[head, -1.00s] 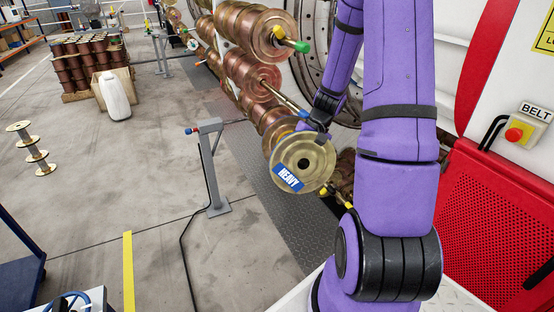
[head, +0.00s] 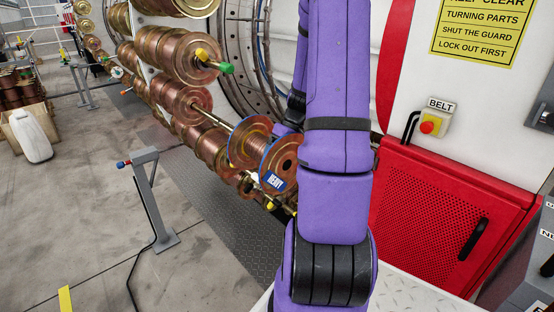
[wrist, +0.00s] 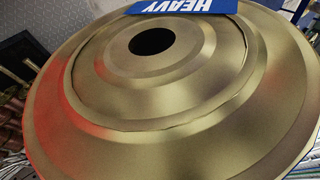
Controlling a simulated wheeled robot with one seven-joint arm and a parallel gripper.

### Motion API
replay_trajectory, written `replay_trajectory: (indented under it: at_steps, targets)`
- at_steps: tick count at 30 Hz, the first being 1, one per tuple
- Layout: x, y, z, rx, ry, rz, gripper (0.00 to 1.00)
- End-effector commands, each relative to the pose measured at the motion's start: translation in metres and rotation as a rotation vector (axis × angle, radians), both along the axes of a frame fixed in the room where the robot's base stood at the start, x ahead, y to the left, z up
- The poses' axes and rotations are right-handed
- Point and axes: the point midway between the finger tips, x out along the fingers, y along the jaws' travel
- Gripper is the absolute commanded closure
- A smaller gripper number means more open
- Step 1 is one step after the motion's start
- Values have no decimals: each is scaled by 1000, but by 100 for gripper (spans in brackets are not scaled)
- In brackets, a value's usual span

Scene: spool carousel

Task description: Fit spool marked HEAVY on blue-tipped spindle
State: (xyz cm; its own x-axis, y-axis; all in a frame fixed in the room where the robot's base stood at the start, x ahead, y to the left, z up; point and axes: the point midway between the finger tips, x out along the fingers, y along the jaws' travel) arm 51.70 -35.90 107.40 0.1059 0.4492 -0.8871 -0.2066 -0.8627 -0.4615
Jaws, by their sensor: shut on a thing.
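The spool marked HEAVY (head: 285,158) shows at the centre of the head view, with a coppery face, a dark centre hole and a blue label low on its flange. My gripper (head: 288,128) is at its upper edge, shut on it and partly hidden by my arm. A bare spindle (head: 214,117) runs from the rack toward the spool's back. Its tip is hidden, and I cannot tell whether it is inside the bore. In the wrist view the brassy spool (wrist: 150,95) fills the picture, with its hole and label at the top.
A green-tipped spindle (head: 226,68) with copper spools projects above. Yellow-tipped ends (head: 272,206) lie below. A grey post (head: 150,200) stands on the floor at left. A red perforated guard (head: 440,215) is at right, below the BELT switch (head: 430,123). The floor at lower left is mostly clear.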

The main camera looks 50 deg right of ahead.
Motion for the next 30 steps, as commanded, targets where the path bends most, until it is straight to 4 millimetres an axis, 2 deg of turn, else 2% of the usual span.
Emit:
replay_trajectory:
  at_steps: [11, 30]
  targets:
    - [0, -1, 3, -3, 8, 7, 95]
    - [36, -9, 3, -2, 8, 6, 95]
